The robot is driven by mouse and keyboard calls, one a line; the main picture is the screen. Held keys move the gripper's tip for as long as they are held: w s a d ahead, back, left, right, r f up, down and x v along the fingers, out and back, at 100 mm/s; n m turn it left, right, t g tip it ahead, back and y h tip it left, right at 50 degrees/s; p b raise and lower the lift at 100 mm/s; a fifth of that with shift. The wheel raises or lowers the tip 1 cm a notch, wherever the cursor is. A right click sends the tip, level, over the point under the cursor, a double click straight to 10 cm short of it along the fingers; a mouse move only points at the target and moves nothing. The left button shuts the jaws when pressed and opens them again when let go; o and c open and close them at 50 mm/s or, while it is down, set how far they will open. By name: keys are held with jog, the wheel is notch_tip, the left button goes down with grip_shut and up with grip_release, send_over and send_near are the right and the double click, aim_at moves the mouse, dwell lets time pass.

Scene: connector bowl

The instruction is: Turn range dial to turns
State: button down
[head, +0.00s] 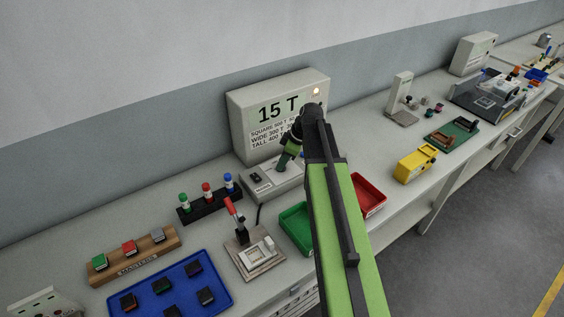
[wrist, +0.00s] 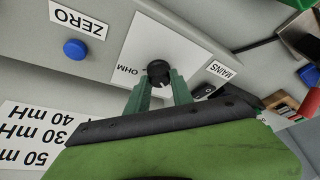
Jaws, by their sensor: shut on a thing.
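The range dial (wrist: 158,72) is a round black knob on a white plate (wrist: 150,40) in the wrist view. The word OHM stands beside it; other markings are hidden, and I cannot tell its pointer setting. My gripper (wrist: 158,82) has its green fingers shut on the knob from both sides. In the head view my gripper (head: 287,160) reaches down to the sloped front panel (head: 258,192) of the grey meter (head: 240,104), and the dial is hidden there. The meter's display reads 15 T, with lines such as SQUARE 500 T and TALL 400 T.
A blue ZERO button (wrist: 75,49) and a black MAINS switch (wrist: 204,90) flank the dial. A lever fixture (head: 252,252), a green tray (head: 297,226) and a red tray (head: 369,195) stand in front. A rack with coloured posts (head: 209,206) is left.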

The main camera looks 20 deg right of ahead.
jog(key=shift+n, duration=0.4)
jog(key=c, duration=1.1)
grip_release()
jog(key=p+v, duration=1.6)
jog(key=v, duration=0.1)
jog(key=shift+w+d+r, duration=0.15)
jog(key=shift+d+r, duration=0.05)
